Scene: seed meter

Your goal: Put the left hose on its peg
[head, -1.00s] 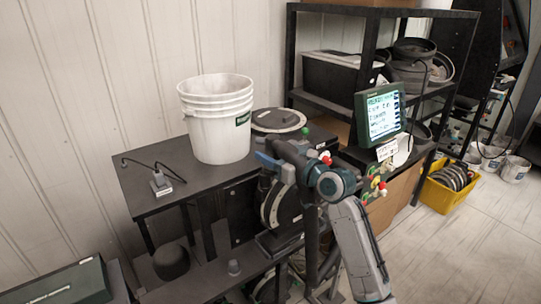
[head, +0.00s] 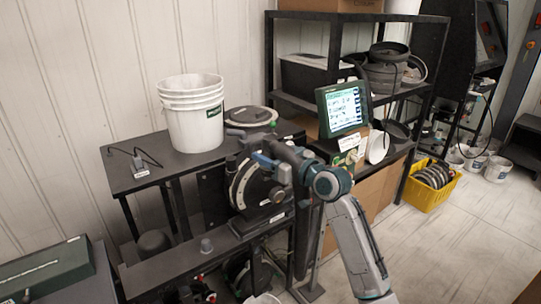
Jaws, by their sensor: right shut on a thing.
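My right gripper (head: 276,162) reaches in from the lower right, in front of the black seed meter stand. It is shut. A long dark thing, apparently the hose (head: 304,240), hangs below it; the grip itself is too small and dark to make out clearly. A blue piece shows at the gripper's tip; I cannot tell what it belongs to. Behind is the meter's round disc housing (head: 243,186) with a pale scale. I cannot make out the peg. My left gripper is not in view.
A white bucket (head: 194,130) stands on the black bench (head: 122,177). A lit monitor (head: 343,108) stands right of the meter, before a black shelf rack (head: 412,98). A yellow crate (head: 425,196) sits on the floor.

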